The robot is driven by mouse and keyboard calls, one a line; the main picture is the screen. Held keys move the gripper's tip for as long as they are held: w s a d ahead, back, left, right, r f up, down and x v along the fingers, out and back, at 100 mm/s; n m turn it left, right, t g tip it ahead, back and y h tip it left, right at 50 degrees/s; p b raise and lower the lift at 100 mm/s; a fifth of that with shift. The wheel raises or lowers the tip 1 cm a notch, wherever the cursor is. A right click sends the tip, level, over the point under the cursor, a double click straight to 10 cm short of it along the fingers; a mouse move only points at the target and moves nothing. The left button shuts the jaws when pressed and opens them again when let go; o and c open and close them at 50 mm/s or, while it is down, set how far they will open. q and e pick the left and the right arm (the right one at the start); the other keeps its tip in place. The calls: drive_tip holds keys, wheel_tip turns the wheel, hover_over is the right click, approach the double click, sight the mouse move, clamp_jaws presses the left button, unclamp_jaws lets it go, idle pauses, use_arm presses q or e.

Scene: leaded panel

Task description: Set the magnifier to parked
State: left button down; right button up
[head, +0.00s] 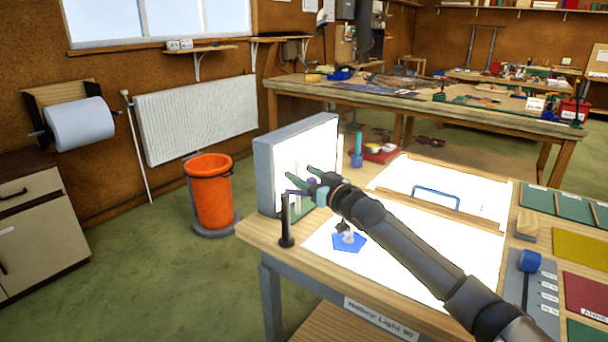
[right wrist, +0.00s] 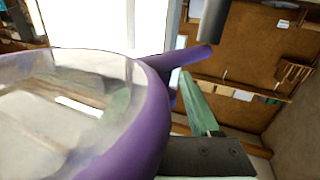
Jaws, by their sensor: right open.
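The magnifier shows large in the right wrist view as a clear round lens in a purple rim (right wrist: 150,125), with a short purple stub (right wrist: 188,58) reaching toward a dark grey post end (right wrist: 213,22). In the head view only a small purple part (head: 297,184) shows by my right gripper (head: 299,173), near a black post (head: 286,220) on the bench corner. My right gripper is open, its green fingers pointing left, close to the magnifier. I cannot tell whether they touch. Much of the lens is hidden in the head view. My left gripper is not in view.
A bright upright panel (head: 264,175) stands just behind the gripper. A blue glass piece (head: 348,244) lies on the lit bench top below my forearm. An orange bin (head: 211,195) stands left.

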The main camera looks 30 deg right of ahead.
clamp_jaws()
idle(0.4)
idle(0.9)
